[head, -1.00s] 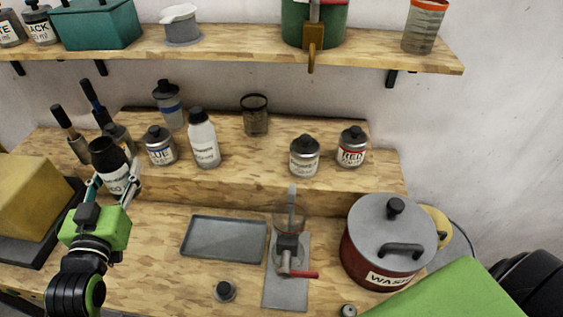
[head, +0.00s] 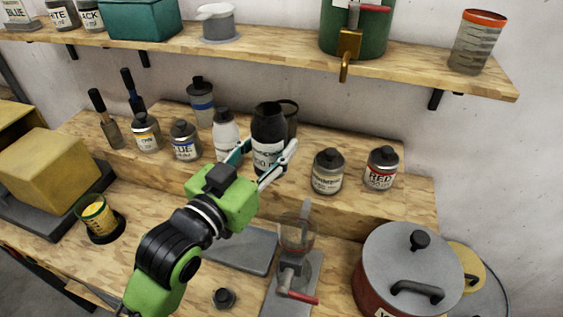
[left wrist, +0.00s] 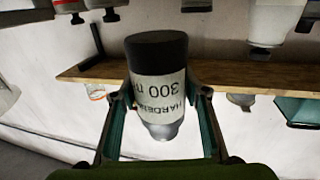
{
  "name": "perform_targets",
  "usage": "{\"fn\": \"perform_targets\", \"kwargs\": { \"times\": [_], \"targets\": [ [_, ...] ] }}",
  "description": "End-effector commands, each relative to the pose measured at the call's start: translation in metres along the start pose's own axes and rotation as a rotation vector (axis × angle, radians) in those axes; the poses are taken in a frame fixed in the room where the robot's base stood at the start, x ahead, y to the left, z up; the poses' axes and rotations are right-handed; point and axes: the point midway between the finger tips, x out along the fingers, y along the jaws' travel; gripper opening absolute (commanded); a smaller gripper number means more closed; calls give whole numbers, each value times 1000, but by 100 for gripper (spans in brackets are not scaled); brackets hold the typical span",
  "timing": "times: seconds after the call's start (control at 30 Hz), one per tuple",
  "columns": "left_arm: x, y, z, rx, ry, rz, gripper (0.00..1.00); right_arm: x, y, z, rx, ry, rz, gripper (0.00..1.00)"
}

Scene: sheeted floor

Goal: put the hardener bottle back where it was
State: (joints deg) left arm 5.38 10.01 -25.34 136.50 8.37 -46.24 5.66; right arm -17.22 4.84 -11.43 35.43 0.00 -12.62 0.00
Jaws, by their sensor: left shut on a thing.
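The hardener bottle (head: 268,128) is dark with a white label and stands between the fingers of my left gripper (head: 264,160). The gripper is shut on it. It appears over the raised shelf step, between the white bottle (head: 226,130) and the silver jar (head: 328,172). In the head view I cannot tell whether its base touches the wood. In the left wrist view the bottle (left wrist: 158,85) appears upside down between both fingers, its label reading hardener, 300. My right gripper is not in view.
A dark mesh cup (head: 289,112) is right behind the bottle. Several paint jars line the step, including a blue one (head: 185,142) and a red one (head: 381,168). Below are a grey tray (head: 245,250), a clamp-like stand (head: 292,270) and a lidded pot (head: 405,265).

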Motion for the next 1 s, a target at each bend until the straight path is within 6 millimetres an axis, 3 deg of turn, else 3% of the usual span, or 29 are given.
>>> {"fn": "perform_targets", "kwargs": {
  "times": [0.23,0.4,0.77,1.0],
  "targets": [
    [50,-23,18,2,2,-2,7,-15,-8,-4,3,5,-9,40],
    [72,-32,51,2,2,-1,7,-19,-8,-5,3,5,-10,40],
    [92,-42,77,3,5,-1,7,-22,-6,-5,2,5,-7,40],
    [91,-41,105,1,5,-1,7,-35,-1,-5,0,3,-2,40]
  ]
}}
